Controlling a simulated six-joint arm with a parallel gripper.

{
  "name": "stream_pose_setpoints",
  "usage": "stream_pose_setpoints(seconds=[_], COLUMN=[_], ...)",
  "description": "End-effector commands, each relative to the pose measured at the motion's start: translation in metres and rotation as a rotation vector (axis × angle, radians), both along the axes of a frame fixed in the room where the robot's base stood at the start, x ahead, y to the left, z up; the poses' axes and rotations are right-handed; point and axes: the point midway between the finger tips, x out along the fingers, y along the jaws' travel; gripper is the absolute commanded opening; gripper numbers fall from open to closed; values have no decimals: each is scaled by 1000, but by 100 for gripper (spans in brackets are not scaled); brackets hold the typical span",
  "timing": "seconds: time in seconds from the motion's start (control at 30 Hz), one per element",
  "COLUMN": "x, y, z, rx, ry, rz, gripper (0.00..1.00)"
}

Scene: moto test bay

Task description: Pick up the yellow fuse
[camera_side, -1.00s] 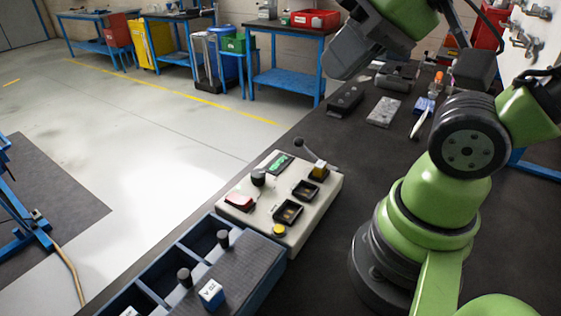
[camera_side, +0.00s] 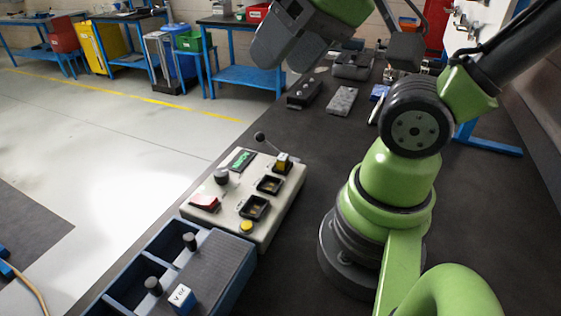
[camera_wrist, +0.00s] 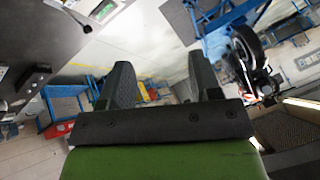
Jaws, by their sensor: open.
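The yellow fuse looks to be the small yellow block (camera_side: 283,166) at the upper right of the pale control box (camera_side: 215,190) in the side view. It has a dark part on top and seems to sit in a socket. My gripper (camera_side: 283,48) is high up and beyond the box, well apart from the fuse. In the wrist view my gripper (camera_wrist: 162,80) is open, with nothing between its two dark fingers. I cannot make out the fuse in the wrist view.
The box carries a lever (camera_side: 261,138), a red switch (camera_side: 205,202), a black knob (camera_side: 221,176) and a yellow button (camera_side: 246,227). A blue divided tray (camera_side: 240,275) holds a white-and-blue block (camera_side: 180,298).

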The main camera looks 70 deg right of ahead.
Motion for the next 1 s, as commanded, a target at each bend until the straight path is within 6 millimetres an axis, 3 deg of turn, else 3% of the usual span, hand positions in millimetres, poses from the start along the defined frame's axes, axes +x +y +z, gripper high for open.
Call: stream_pose_setpoints(seconds=[0.17,0.3,0.6,0.77,1.0], x=[28,52,63,61,59], y=[-26,-60,-120,-132,-133], z=[-22,-54,-131,-150,-182], rx=[-116,-209,-264,-261,-256], ry=[132,278,526,570,581], rz=[24,89,273,327,338], gripper=[57,57,57,57,57])
